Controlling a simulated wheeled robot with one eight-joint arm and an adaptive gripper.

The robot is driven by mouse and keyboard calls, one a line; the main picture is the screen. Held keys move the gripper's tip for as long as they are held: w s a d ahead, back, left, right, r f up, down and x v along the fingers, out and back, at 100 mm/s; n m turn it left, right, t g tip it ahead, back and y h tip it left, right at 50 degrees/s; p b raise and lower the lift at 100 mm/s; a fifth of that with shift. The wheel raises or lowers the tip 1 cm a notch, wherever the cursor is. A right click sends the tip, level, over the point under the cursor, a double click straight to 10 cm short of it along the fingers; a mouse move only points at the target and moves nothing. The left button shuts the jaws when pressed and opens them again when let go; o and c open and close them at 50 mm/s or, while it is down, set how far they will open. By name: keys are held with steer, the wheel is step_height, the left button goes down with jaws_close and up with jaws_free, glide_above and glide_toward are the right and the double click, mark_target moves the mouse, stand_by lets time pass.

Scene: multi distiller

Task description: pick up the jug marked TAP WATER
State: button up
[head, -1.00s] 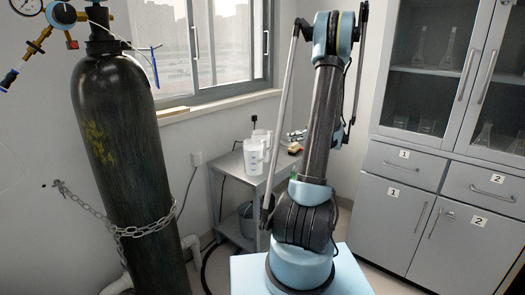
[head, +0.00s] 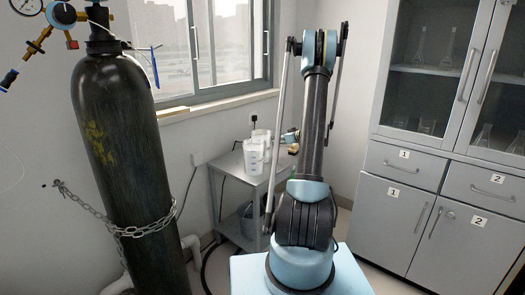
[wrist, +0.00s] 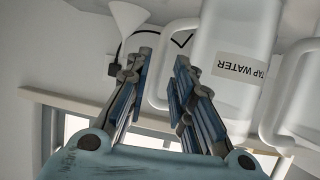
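The white jug marked TAP WATER (wrist: 235,85) is at the right of centre in the wrist view, its label upside down. Its handle (wrist: 153,88) shows between the fingers of my gripper (wrist: 161,72). The fingers stand apart, and I cannot tell whether they touch the handle. In the head view two white jugs, a nearer one (head: 254,157) and a farther one (head: 262,138), stand on the metal side table; no label is readable there. My gripper (head: 290,137) is mostly hidden behind my arm, right of the jugs.
Another white jug (wrist: 302,110) is close by at the right edge of the wrist view. The metal table (head: 228,164) stands below the window. A chained dark gas cylinder (head: 125,150) is at the left, and grey cabinets (head: 410,165) are at the right.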

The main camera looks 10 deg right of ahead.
mark_target(272, 146)
steer(key=shift+x, duration=2.6)
steer(key=shift+r, duration=0.15)
jaws_close()
